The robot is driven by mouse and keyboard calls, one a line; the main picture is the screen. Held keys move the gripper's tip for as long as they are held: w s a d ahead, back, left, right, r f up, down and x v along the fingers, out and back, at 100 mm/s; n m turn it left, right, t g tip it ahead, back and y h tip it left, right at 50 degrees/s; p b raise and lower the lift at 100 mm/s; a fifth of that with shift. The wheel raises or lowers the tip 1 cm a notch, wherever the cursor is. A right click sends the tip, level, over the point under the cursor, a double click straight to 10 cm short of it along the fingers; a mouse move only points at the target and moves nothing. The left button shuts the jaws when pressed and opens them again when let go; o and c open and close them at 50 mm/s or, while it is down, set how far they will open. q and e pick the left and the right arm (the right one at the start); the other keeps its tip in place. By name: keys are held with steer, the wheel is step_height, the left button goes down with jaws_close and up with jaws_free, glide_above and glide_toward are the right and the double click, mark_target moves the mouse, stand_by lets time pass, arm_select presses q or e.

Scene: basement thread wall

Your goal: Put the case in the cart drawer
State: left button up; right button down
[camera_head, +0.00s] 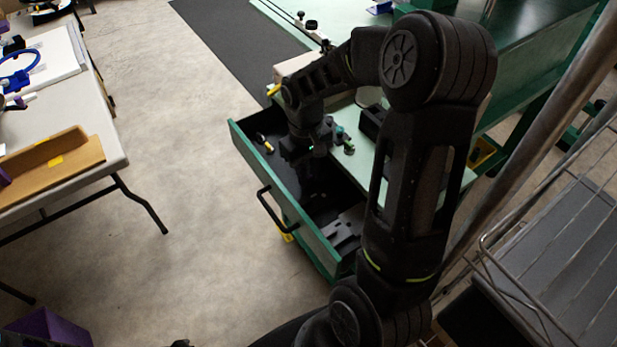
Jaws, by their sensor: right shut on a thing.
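The cart drawer (284,226) is pulled open, with a green front, a black handle and a dark inside. My right arm reaches over the cart from the right, and my right gripper (314,188) points down into the drawer. It is shut on a dark thing, probably the case, low inside the drawer walls. The held thing is mostly hidden by the gripper and blends with the dark drawer floor, so I cannot tell whether it touches the floor. My left gripper is not in view.
Dark grey blocky items (345,230) lie in the drawer's near end, and a small yellow-and-white item (264,142) in its far end. A black open box (372,122) stands on the pale cart top. A table with a cardboard tray (50,163) is at left; a wire rack (560,250) is at right.

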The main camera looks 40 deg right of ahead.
steer(key=shift+r, duration=0.1)
steer(key=shift+f, duration=0.3)
steer(key=c, duration=1.3)
jaws_free()
steer(key=shift+s+a, duration=0.1)
steer(key=shift+s, duration=0.05)
steer(key=shift+f, duration=0.1)
steer(key=r, duration=0.8)
steer(key=w+r+p, duration=0.1)
steer(key=r, duration=0.3)
steer(key=shift+w+r, duration=0.1)
steer(key=shift+r, duration=0.3)
